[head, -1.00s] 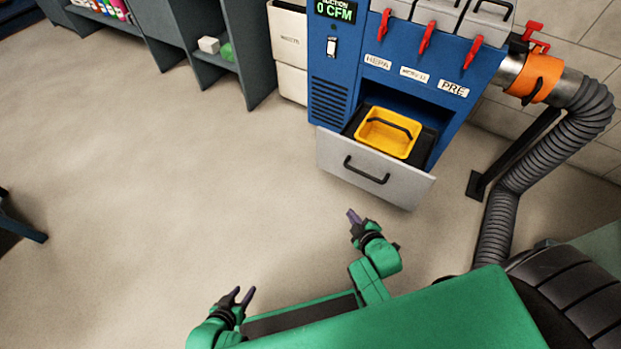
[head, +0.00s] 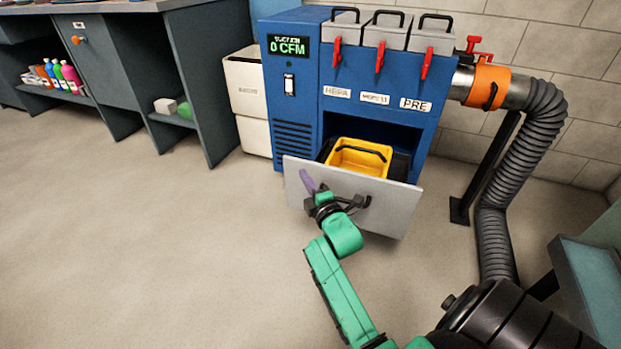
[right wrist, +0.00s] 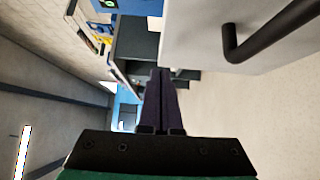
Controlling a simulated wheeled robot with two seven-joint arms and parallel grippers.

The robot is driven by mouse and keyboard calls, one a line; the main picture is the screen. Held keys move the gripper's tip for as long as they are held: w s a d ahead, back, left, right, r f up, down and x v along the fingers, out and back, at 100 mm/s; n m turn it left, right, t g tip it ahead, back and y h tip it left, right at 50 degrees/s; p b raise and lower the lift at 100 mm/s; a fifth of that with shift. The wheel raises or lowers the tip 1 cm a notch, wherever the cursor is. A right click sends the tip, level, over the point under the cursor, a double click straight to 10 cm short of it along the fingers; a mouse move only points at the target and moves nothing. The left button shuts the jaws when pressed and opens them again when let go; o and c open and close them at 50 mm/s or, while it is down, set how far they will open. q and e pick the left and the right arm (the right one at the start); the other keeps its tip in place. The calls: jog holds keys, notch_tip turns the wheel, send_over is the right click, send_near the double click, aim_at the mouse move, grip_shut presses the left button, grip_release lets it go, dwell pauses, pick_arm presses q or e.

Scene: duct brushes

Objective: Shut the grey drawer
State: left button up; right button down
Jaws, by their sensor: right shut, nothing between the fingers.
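The grey drawer (head: 395,207) stands pulled out at the foot of the blue suction machine (head: 345,80). A yellow bin (head: 358,158) with a dark handle sits inside it. In the right wrist view the closed purple fingers (right wrist: 160,95) point past the drawer front (right wrist: 200,40), with the handle (right wrist: 265,35) at upper right. I cannot tell whether the fingers touch the drawer. My left gripper is not in view.
A ribbed grey hose (head: 492,215) with an orange collar runs down at the right. White bins (head: 255,138) stand left of the machine, beside a dark workbench (head: 195,85). The floor in front and to the left is clear.

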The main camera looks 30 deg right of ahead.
aim_at(306, 164)
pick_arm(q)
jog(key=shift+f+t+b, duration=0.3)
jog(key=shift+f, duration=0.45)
pick_arm(e)
jog(key=shift+w+d, duration=0.4)
jog(key=shift+d, duration=0.3)
jog(key=shift+w+d, duration=0.4)
jog(key=shift+d, duration=0.3)
jog(key=shift+d, duration=0.1)
